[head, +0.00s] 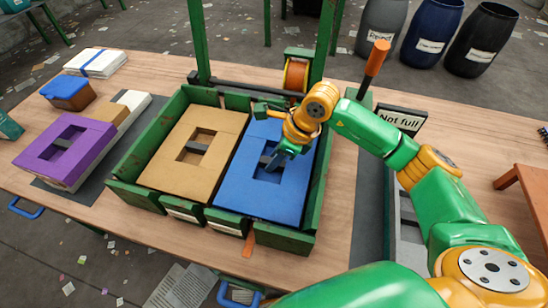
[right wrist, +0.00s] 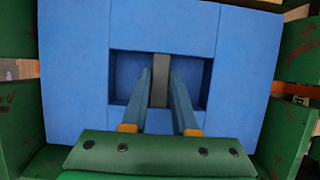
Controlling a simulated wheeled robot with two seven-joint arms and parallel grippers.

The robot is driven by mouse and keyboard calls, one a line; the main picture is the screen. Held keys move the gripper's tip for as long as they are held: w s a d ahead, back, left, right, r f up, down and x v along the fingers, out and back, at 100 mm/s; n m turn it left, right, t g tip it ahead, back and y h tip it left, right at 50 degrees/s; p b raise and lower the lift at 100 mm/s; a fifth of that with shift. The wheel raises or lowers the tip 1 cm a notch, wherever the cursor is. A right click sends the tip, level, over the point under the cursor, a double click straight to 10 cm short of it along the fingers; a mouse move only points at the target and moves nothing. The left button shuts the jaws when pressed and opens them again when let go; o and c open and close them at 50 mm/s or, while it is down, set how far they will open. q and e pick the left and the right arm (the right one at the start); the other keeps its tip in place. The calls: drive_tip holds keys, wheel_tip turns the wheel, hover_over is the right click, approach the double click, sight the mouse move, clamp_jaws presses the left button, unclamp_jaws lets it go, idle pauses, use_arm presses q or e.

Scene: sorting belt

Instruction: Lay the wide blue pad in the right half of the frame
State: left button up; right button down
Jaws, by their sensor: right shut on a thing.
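The wide blue pad (head: 235,188) is in the right half of the green frame (head: 139,196), with its square window facing up. It looks about level with the tan pad (head: 170,165) in the left half; I cannot tell whether it touches the bottom. My right gripper (head: 273,161) is over the window, shut on the pad's grey crossbar. In the right wrist view the fingers (right wrist: 161,88) stand either side of the grey bar (right wrist: 160,75), inside the blue pad (right wrist: 78,85). My left gripper is not in view.
A purple pad (head: 40,158) on a pale block lies at left, near a blue-lidded box (head: 68,92) and a white stack (head: 96,62). Green posts (head: 199,40) and an orange spool (head: 296,76) stand behind the frame. A "Not full" sign (head: 400,118) is at right.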

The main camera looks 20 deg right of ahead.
sight(285, 164)
drive_tip(key=shift+f, duration=0.35)
drive_tip(key=c, duration=0.6)
unclamp_jaws()
drive_tip(key=shift+r, duration=0.15)
drive_tip(key=b+v, duration=0.1)
drive_tip(key=v, duration=0.6)
drive_tip(key=shift+d, duration=0.1)
